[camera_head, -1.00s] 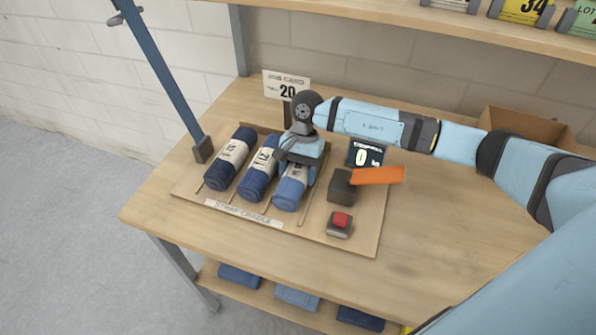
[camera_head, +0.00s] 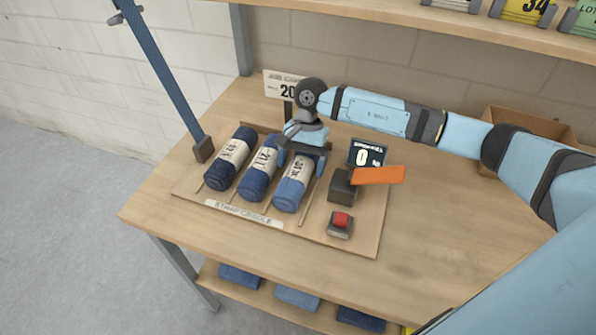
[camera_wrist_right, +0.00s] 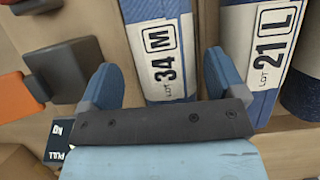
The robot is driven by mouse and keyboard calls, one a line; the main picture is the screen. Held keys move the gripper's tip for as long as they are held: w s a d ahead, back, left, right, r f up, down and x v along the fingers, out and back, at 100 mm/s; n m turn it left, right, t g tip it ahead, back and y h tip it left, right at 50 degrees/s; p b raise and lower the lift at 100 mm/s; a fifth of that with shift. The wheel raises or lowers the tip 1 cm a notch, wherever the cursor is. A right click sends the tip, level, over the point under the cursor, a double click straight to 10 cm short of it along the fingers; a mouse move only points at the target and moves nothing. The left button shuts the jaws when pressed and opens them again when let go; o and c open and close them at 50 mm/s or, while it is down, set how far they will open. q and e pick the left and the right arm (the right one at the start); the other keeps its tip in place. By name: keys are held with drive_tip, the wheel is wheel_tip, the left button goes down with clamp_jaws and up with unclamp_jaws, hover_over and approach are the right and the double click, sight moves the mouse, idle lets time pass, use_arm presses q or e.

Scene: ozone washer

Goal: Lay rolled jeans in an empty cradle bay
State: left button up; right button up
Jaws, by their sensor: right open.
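The strap cradle (camera_head: 365,232) is a wooden board with thin dividers on the table. Three rolled jeans lie side by side in its bays: a dark roll (camera_head: 222,176) at left, a blue roll (camera_head: 253,182) labelled 21 L in the middle, and a lighter blue roll (camera_head: 287,194) labelled 34 M at right. My right gripper (camera_head: 302,163) is open over the far end of the lighter roll. In the right wrist view, its fingers (camera_wrist_right: 160,65) straddle the lighter roll (camera_wrist_right: 158,15), with gaps visible beside it. The middle roll shows to the right (camera_wrist_right: 262,60). My left gripper is out of view.
A dark block with an orange flap (camera_head: 378,174), a red button (camera_head: 341,220) and a small display (camera_head: 366,155) stand right of the rolls. A job card (camera_head: 287,88) stands behind. Several folded jeans (camera_head: 297,297) lie on the lower shelf.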

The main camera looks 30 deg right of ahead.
drive_tip(key=b+v, duration=0.1)
drive_tip(key=v, duration=0.8)
drive_tip(key=shift+a+r, duration=0.1)
drive_tip(key=shift+r, duration=0.1)
drive_tip(key=shift+w, duration=0.1)
